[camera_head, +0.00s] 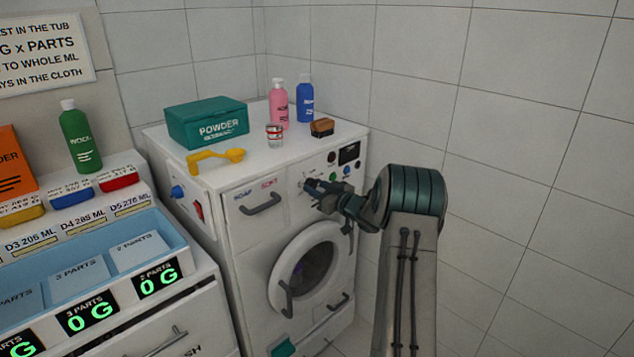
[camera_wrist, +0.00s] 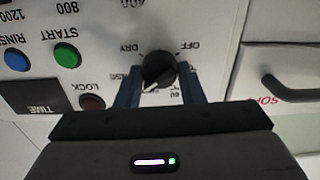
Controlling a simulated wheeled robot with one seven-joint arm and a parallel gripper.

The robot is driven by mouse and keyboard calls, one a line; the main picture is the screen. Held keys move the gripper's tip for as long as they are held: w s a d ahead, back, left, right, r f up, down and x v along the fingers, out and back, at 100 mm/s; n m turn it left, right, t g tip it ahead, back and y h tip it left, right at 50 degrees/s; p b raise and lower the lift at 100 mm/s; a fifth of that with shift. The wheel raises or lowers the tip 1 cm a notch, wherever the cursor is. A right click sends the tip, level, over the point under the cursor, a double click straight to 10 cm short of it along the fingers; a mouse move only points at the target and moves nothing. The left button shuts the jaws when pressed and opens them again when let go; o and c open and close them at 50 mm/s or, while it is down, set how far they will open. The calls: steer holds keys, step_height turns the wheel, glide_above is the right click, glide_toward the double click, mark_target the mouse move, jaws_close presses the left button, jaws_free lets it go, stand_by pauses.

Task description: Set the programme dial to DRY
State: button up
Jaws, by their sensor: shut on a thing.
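The programme dial (camera_wrist: 158,68) is a round black knob on the white front panel, seen upside down in the wrist view. My gripper (camera_wrist: 159,82) is shut on it, with one blue finger at each side. The white pointer mark is toward the lower left of that view, away from the DRY label (camera_wrist: 128,48), which is at the dial's upper left. OFF (camera_wrist: 189,48) is at its upper right. A partly hidden label ending in "NSE" is at its left. In the head view my gripper (camera_head: 316,187) covers most of the dial.
The washing machine (camera_head: 240,235) has a round door (camera_head: 305,262) below the panel. START (camera_wrist: 66,55), RINSE (camera_wrist: 15,60) and LOCK (camera_wrist: 92,102) buttons are near the dial. A drawer handle (camera_head: 261,204) is to the left. Bottles and a powder box (camera_head: 207,122) stand on top.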

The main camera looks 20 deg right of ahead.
steer(key=m+p, duration=0.4)
steer(key=m, duration=0.3)
steer(key=shift+p, duration=0.35)
steer(key=m+p, duration=0.2)
steer(key=m, duration=0.2)
steer(key=shift+f+m+p, duration=0.1)
steer(key=shift+m+p, duration=0.65)
steer(key=shift+m, duration=0.95)
steer(key=o, duration=1)
steer(key=b+v, duration=0.2)
steer(key=v, duration=1.2)
steer(key=shift+b, duration=0.3)
